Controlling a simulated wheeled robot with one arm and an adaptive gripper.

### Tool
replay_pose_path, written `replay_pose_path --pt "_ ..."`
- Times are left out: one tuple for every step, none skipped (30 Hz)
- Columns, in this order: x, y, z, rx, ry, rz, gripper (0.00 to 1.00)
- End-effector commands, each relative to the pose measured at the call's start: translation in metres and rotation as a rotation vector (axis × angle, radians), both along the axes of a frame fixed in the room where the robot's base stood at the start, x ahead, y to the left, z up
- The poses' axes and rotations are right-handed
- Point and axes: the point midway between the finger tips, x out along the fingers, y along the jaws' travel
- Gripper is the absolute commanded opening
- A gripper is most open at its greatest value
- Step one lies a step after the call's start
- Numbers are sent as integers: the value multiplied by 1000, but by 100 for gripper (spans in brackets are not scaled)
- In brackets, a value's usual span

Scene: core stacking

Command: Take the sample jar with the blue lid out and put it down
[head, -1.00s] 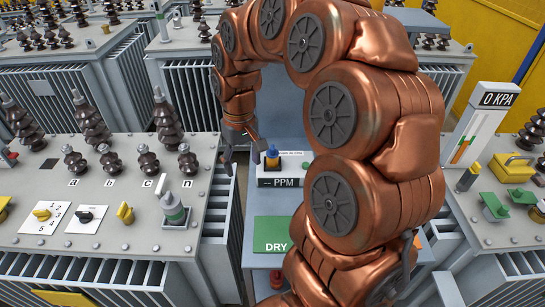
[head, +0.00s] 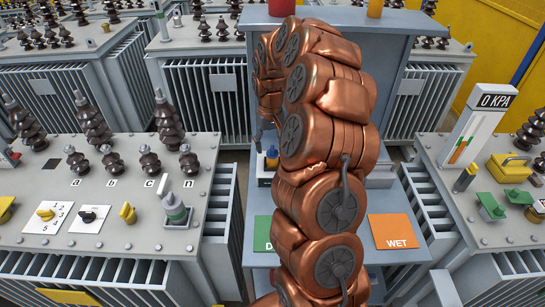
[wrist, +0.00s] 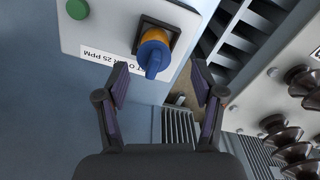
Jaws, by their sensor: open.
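The sample jar with the blue lid (wrist: 153,55) shows in the wrist view with an orange-yellow body, seated in a dark square socket (wrist: 146,27) on the pale tester box (wrist: 95,28). In the head view the jar (head: 271,152) stands on the tester box beside my arm, which hides much of the box. My gripper (wrist: 161,79) is open and empty. In the wrist view its two fingers spread to either side, just short of the jar, with no contact visible. A green DRY pad (head: 262,230) and an orange WET pad (head: 393,231) lie on the bench.
A green button (wrist: 77,9) sits on the tester box near the jar. Grey transformers with dark ribbed insulators (head: 186,160) flank the bench on both sides. My arm crosses over the bench centre. Both pads look bare where visible.

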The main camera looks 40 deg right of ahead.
Motion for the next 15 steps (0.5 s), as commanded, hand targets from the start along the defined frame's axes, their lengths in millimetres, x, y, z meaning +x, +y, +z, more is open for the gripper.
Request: replay_pose_path --pt "-1 0 -2 1 2 0 68" --pt "0 0 -4 1 1 0 68" --pt "0 -1 -5 1 0 0 68" --pt "0 -1 -6 1 0 0 68" --pt "-1 -2 -8 1 1 0 68" --pt "-1 -2 -11 1 2 0 68" --pt "-2 -3 -14 2 3 0 68" --pt "-2 -4 -17 2 4 0 68" --pt "-3 -5 -21 2 4 0 68" --pt "-2 -6 -24 2 3 0 68" --pt "-2 -7 -27 2 0 0 68" --pt "-2 -8 -33 2 -1 0 68" --pt "-2 -7 -37 1 1 0 68" --pt "-2 -7 -41 1 2 0 68" --pt "-2 -7 -46 2 3 0 68"
